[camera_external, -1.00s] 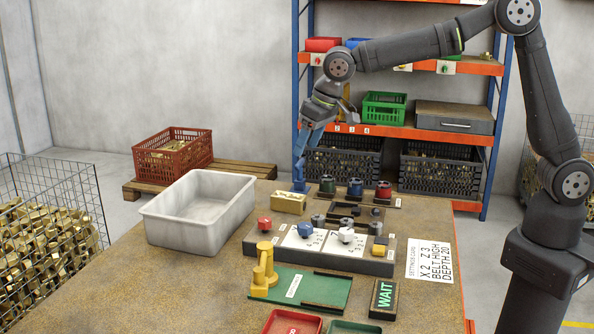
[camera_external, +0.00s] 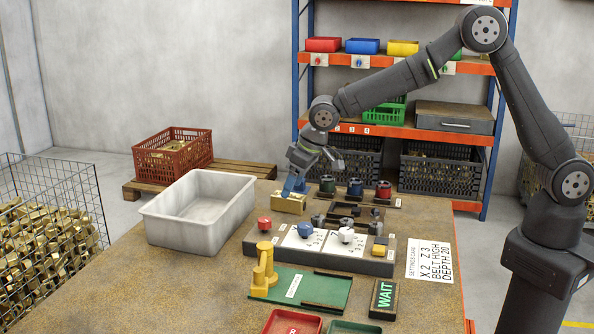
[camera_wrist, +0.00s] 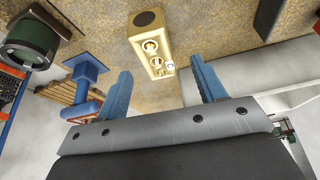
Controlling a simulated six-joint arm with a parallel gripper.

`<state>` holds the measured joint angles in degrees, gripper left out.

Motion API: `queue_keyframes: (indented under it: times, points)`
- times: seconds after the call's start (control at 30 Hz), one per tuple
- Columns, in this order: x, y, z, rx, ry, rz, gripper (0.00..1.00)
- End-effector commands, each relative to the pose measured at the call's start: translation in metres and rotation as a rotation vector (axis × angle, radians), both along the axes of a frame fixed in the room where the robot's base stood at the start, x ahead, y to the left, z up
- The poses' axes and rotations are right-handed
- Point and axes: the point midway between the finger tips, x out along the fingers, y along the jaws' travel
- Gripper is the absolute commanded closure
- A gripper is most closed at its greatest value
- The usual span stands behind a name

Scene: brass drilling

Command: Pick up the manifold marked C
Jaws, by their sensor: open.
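A brass manifold block (camera_external: 288,203) lies on the workbench, right of the white bin. In the wrist view the manifold (camera_wrist: 150,42) shows round ports and a dark round spot, and sits ahead of and between the fingers. A small pale mark is on it, but I cannot read a letter. My gripper (camera_external: 294,187) is just above the manifold in the external view, its blue fingers pointing down. In the wrist view my gripper (camera_wrist: 158,75) has its fingers apart with nothing held between them.
The white bin (camera_external: 200,208) stands to the left. Green, blue and red round holders (camera_external: 355,187) stand right of the manifold. A grey fixture block (camera_external: 320,258) with coloured knobs lies in front. A green plate with a yellow post (camera_external: 263,265) is nearer.

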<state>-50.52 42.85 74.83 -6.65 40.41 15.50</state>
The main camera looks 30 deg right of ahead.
Motion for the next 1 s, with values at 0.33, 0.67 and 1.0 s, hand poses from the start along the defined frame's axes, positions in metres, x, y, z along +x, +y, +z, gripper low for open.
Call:
queue_keyframes:
  times: [0.33,0.67,1.0]
  points:
    - [0.013,0.005,-0.040,-0.001,0.002,0.000,0.36]
    - [0.016,0.008,-0.048,0.000,0.000,0.000,0.40]
    - [0.016,0.008,-0.048,0.000,0.000,0.000,1.00]
